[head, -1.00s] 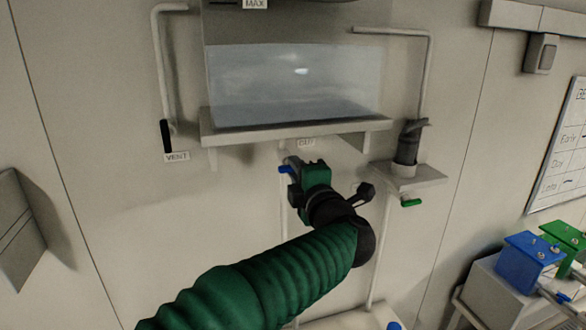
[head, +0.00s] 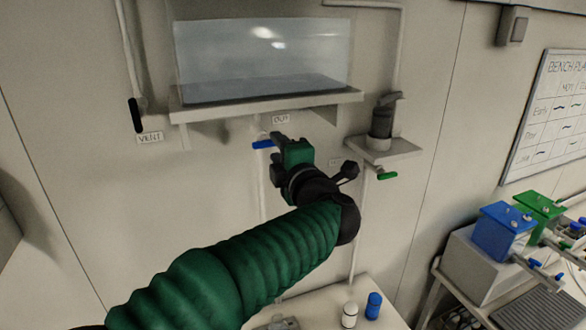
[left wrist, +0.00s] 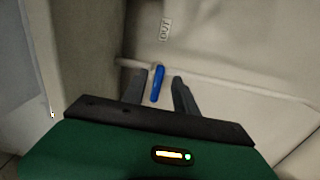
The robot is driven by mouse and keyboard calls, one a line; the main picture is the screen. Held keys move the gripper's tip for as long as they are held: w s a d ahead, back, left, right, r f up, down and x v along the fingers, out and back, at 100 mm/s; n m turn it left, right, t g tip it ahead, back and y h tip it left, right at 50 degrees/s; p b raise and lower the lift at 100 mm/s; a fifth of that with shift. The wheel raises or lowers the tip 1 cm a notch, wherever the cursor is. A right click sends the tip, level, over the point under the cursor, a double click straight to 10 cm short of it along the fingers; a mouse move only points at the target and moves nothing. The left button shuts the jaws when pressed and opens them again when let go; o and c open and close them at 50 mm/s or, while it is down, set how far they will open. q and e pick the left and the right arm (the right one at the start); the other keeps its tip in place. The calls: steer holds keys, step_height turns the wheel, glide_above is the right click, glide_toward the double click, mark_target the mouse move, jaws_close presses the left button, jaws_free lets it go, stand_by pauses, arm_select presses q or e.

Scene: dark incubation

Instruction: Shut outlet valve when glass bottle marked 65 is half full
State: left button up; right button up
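The outlet valve's blue handle (head: 262,144) sticks out to the left below the OUT label (head: 281,119), under the clear tank (head: 262,60). My left gripper (head: 279,142) is at this handle. In the left wrist view the blue handle (left wrist: 158,83) lies between the two fingers of my left gripper (left wrist: 160,92), with gaps on both sides, so it is open. I cannot read a 65 or a fill level. My right gripper is out of view.
A black handle (head: 137,115) sits by the VENT label at left. A green handle (head: 387,176) hangs under a small shelf (head: 384,150) at right. Blue (head: 503,230) and green boxes stand on a cart at right. The wall below the tank is mostly bare.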

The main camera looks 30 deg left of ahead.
arm_select(q)
steer(key=b+v, duration=0.6)
steer(key=v, duration=1)
steer(key=w+d+f+m+t+h+b, duration=0.3)
steer(key=w+f+m+t+h+b, duration=0.25)
steer(key=w+f+m, duration=0.5)
steer(key=d+f+m+g+h+b, duration=0.2)
steer(key=f+m+h, duration=0.25)
steer(key=f, duration=0.75)
steer(key=d+f+m+g+h+b, duration=0.15)
steer(key=f+m+h, duration=0.35)
steer(key=f, duration=0.6)
steer(key=s+a+f+m+g+b, duration=0.2)
steer(key=s+f+g, duration=0.3)
steer(key=s+f, duration=0.6)
steer(key=s+a+f+m+g+y+b, duration=0.1)
steer(key=s+a+f+m+g, duration=0.3)
steer(key=s+f, duration=0.7)
step_height(320, 180, down, 7)
steer(key=shift+s+f+m+g+b, duration=0.2)
steer(key=shift+m+g+b, duration=0.55)
steer(key=shift+g, duration=0.35)
